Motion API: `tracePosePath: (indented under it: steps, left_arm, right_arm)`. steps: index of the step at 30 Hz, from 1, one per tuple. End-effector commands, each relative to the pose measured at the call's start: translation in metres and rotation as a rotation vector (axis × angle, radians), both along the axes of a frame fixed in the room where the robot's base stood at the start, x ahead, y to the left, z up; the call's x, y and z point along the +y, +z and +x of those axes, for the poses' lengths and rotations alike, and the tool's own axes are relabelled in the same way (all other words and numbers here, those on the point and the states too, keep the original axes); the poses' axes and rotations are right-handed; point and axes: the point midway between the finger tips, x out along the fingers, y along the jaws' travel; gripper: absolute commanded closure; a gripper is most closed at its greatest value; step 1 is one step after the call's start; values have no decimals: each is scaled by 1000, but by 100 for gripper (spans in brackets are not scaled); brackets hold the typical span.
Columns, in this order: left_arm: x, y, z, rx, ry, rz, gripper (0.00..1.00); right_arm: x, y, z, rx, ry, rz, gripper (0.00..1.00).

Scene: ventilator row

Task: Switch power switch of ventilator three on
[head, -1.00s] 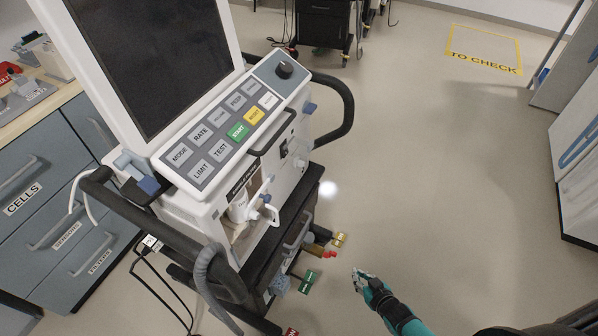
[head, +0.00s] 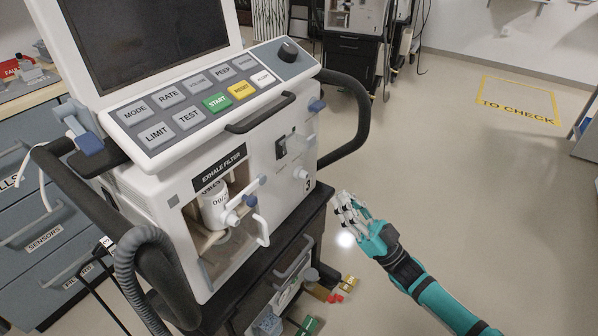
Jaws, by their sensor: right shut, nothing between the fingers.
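The ventilator (head: 190,170) stands on a black cart, its screen dark and a "3" printed low on the right of its front. A dark power switch (head: 281,148) sits on the front panel, right of the exhale filter bay (head: 215,215). I cannot tell its position. My right gripper (head: 343,203) is shut and empty, right of the ventilator's lower front and apart from it. My left gripper is out of view.
A black handle loop (head: 362,125) sticks out on the ventilator's right side. Blue drawers (head: 40,240) stand at the left. Another ventilator cart (head: 345,65) stands behind. The floor at the right is clear up to the yellow "TO CHECK" marking (head: 518,104).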

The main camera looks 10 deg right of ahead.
Motion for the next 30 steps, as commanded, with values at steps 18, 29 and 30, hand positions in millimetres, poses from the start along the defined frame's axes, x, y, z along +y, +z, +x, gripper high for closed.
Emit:
tracePosePath:
  steps: [18,29,30]
  left_arm:
    - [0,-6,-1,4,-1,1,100]
    - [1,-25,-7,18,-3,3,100]
    - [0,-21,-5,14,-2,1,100]
  right_arm:
    - [18,23,18,-6,2,3,100]
    - [59,64,63,-2,1,2,100]
    - [64,61,68,0,1,3,100]
